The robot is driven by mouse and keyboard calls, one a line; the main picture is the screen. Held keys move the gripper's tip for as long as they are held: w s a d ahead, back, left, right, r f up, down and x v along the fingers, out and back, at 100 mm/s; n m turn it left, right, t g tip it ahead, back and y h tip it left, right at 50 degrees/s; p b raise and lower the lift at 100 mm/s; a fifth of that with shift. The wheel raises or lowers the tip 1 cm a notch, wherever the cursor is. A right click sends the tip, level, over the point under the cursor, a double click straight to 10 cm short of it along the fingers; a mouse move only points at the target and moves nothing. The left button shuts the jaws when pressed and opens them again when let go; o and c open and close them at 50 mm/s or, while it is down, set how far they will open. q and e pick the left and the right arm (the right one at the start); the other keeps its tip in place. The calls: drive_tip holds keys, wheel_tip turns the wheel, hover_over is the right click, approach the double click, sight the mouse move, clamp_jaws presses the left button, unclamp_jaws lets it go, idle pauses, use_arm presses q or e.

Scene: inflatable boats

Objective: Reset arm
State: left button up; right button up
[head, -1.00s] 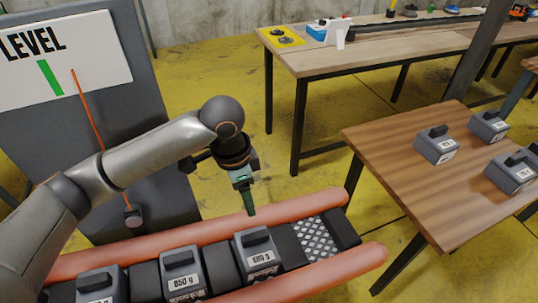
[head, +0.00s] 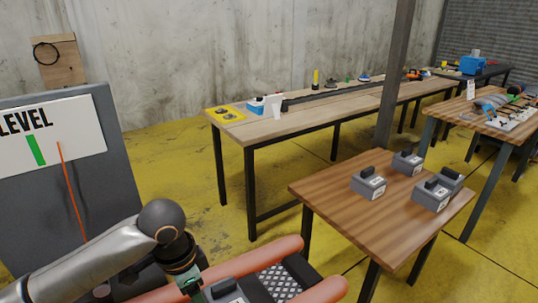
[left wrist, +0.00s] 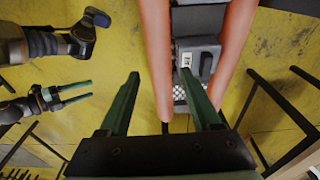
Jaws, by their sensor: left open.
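My left gripper (head: 190,284) is at the bottom of the head view, above the boat. In the left wrist view its two green fingers (left wrist: 163,95) are spread wide with nothing between them. A grey weight with a black handle (left wrist: 198,60) sits in the boat, beyond the fingertips; it is partly cut off in the head view (head: 228,291). My right gripper (left wrist: 74,92) shows at the left of the left wrist view, its green fingers apart and empty. It is outside the head view.
The boat's orange tubes (head: 262,258) cross the bottom. A grey board with a LEVEL sign (head: 80,137) and orange pointer stands left. Several grey weights (head: 368,183) sit on a wooden table (head: 335,200) at right. A long workbench (head: 300,116) stands behind, with yellow floor between.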

use_arm(q)
drive_tip(key=s+d+f+n+t+h+p, duration=0.1)
drive_tip(key=d+f+n+t+h+p, duration=0.1)
drive_tip(key=d+f+n+t+h, duration=0.55)
drive_tip(key=s+a+f+n+t+y+p, duration=0.1)
drive_tip(key=s+a+f+y+p, duration=0.1)
drive_tip(key=s+a+f+y, duration=0.4)
drive_tip(key=s+a+f, duration=0.4)
drive_tip(key=s+f, duration=0.2)
drive_tip(key=s, duration=0.1)
drive_tip(key=shift+s+a+n, duration=0.2)
drive_tip(key=shift+a+n, duration=0.05)
drive_tip(key=shift+n, duration=0.1)
use_arm(e)
wheel_tip(320, 180, up, 5)
drive_tip(key=shift+f, duration=0.2)
idle(0.6)
